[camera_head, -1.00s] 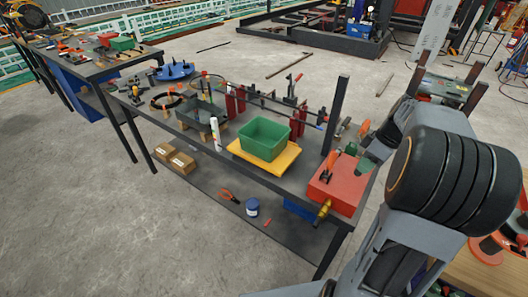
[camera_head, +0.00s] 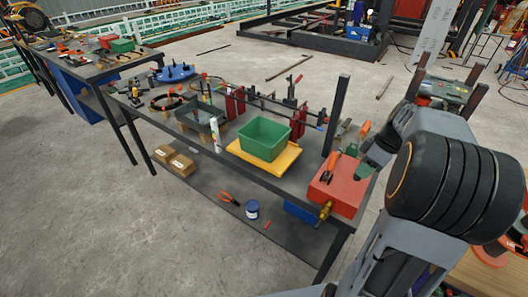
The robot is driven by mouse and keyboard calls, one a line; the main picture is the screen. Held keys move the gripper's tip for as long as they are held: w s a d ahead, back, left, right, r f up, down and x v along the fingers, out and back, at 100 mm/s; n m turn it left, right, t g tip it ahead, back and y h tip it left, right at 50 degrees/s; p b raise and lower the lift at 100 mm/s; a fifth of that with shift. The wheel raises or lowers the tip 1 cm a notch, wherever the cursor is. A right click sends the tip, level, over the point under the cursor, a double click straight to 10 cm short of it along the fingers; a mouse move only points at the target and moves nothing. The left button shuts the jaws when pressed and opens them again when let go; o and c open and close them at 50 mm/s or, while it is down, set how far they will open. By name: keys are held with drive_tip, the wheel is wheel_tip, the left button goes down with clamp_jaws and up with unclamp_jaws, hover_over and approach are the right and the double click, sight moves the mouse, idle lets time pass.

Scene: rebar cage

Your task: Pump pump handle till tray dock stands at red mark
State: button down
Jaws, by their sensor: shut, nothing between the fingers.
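A red box-shaped unit (camera_head: 337,190) sits at the right end of the long dark bench, with a brass-coloured fitting (camera_head: 325,211) at its front. An orange-red lever (camera_head: 331,166), which looks like the pump handle, rises from its top left. A yellow platform (camera_head: 285,165), likely the tray dock, lies low at the bench and bears a green tray (camera_head: 265,139). A dark upright post (camera_head: 337,115) stands behind it; I cannot make out a red mark on it. My gripper (camera_head: 372,160) is above and right of the red unit, apart from the lever, shut and empty; its fingertips show poorly.
A white-and-green tube (camera_head: 215,134) and a grey bin (camera_head: 200,122) stand left of the tray. Red clamps (camera_head: 298,122) line the bench's back edge. A lower shelf holds pliers (camera_head: 229,198) and a blue can (camera_head: 252,208). Open floor lies at the left.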

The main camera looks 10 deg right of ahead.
drive_tip(key=shift+s+a+f+b, duration=0.15)
drive_tip(key=shift+f+b, duration=0.4)
drive_tip(key=shift+f, duration=0.2)
drive_tip(key=shift+s+a+f+b, duration=0.15)
drive_tip(key=shift+f+b, duration=0.35)
drive_tip(key=shift+f, duration=0.05)
drive_tip(key=shift+s+a+f+b, duration=0.1)
drive_tip(key=shift+s+f+b, duration=0.05)
drive_tip(key=shift+f+b, duration=0.5)
drive_tip(key=shift+f, duration=0.4)
drive_tip(key=r+p, duration=0.2)
drive_tip(key=r, duration=0.1)
drive_tip(key=w+d+r+p, duration=0.1)
drive_tip(key=r+p, duration=0.1)
drive_tip(key=p, duration=0.1)
drive_tip(key=w+d+r+p, duration=0.1)
drive_tip(key=r+p, duration=0.1)
drive_tip(key=r, duration=0.1)
drive_tip(key=shift+w+d+r+p, duration=0.1)
drive_tip(key=shift+w+r+p, duration=0.1)
drive_tip(key=shift+r+p, duration=0.1)
idle(1.1)
